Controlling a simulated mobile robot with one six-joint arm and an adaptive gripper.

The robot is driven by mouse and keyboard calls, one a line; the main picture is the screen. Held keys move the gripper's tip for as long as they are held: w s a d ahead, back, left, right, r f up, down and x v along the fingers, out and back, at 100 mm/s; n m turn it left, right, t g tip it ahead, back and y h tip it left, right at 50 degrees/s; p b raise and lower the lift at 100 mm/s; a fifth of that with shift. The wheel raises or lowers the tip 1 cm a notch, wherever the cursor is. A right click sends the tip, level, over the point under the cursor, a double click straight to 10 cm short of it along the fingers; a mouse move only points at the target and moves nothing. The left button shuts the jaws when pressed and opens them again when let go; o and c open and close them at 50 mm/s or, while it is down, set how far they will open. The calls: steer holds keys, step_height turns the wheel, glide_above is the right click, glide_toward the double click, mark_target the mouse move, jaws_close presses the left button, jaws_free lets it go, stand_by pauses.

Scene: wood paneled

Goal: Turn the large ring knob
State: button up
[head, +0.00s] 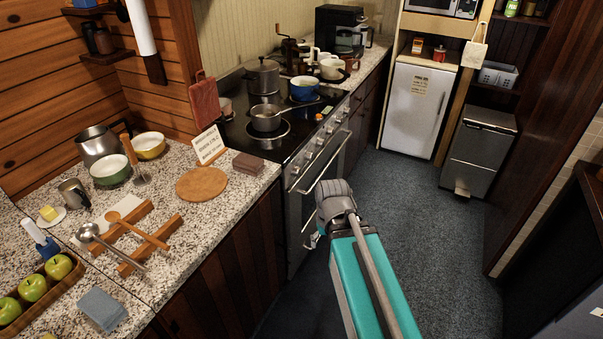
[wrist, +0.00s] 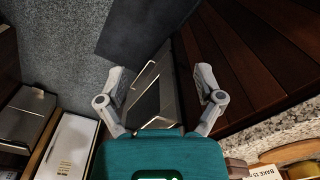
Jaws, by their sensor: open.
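Several round knobs (head: 321,141) line the sloping front panel of the black-topped stove (head: 283,128). I cannot tell which one is the large ring knob. My gripper shows its two grey fingers spread wide and empty in the wrist view (wrist: 160,76). In the head view it is mostly hidden by my arm, low in front of the oven door and below the knobs. In the wrist view the oven front (wrist: 148,102) shows between and beyond the fingers, and no knob is visible there.
The oven handle (head: 325,174) juts out below the knobs. A saucepan (head: 266,118), a tall pot (head: 262,76) and a blue pot (head: 304,88) stand on the stove. The granite counter (head: 215,222) at left is cluttered. The carpeted floor (head: 425,215) at right is clear.

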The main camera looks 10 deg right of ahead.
step_height(320, 180, down, 2)
steer(key=w+a+y+b, duration=0.1)
steer(key=w+a+b, duration=0.1)
steer(key=n+t+y+b, duration=0.8)
steer(key=t+y+b, duration=0.4)
steer(key=b, duration=1.5)
glide_toward(300, 172)
steer(key=s+d+g+y, duration=0.1)
steer(key=d, duration=0.3)
steer(key=shift+s+a, duration=0.1)
steer(key=shift+a, duration=0.1)
steer(key=shift+a, duration=0.1)
steer(key=x, duration=1.3)
steer(key=shift+a, duration=0.35)
